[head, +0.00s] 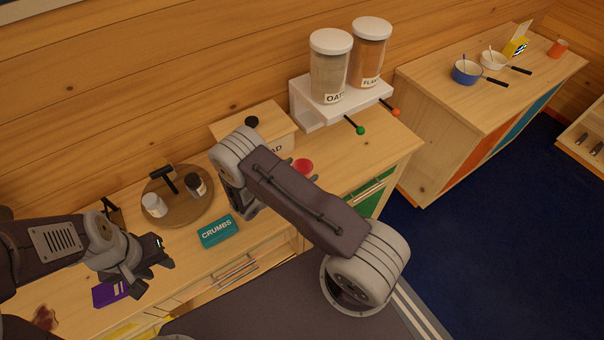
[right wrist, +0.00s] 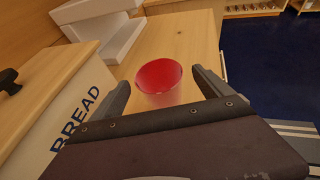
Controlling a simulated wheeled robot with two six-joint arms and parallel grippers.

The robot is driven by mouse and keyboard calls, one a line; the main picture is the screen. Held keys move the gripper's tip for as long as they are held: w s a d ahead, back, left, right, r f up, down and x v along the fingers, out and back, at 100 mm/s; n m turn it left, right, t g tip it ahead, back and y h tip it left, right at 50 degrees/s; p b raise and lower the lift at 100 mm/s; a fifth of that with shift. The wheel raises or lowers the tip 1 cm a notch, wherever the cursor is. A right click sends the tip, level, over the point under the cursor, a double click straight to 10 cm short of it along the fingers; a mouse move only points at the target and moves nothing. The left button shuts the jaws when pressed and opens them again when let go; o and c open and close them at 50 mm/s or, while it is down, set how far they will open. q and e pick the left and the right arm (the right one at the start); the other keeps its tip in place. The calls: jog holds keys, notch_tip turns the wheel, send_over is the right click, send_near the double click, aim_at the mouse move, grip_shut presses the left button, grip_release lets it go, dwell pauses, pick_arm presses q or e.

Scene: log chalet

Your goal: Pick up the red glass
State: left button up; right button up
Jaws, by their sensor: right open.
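The red glass (head: 303,167) stands on the wooden counter to the right of the bread box, partly hidden by my right arm in the head view. In the right wrist view the red glass (right wrist: 158,82) is upright, between the open fingers of my right gripper (right wrist: 161,86) and a little beyond the palm. I cannot tell whether the fingers touch it.
The bread box (right wrist: 75,115) stands close on the left of the right gripper. A white dispenser stand (head: 345,103) with two jars is behind. A teal crumbs box (head: 218,231) and a round tray (head: 178,215) with small jars lie to the left. Counter right of the glass is clear.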

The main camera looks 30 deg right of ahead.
jog(key=x, duration=0.2)
jog(key=shift+w+d+f, duration=0.2)
jog(key=shift+d, duration=0.05)
jog(key=shift+s+a+r, duration=0.15)
jog(key=shift+a, duration=0.1)
jog(key=c, duration=1.5)
jog(key=shift+d, duration=0.1)
jog(key=shift+c, duration=0.6)
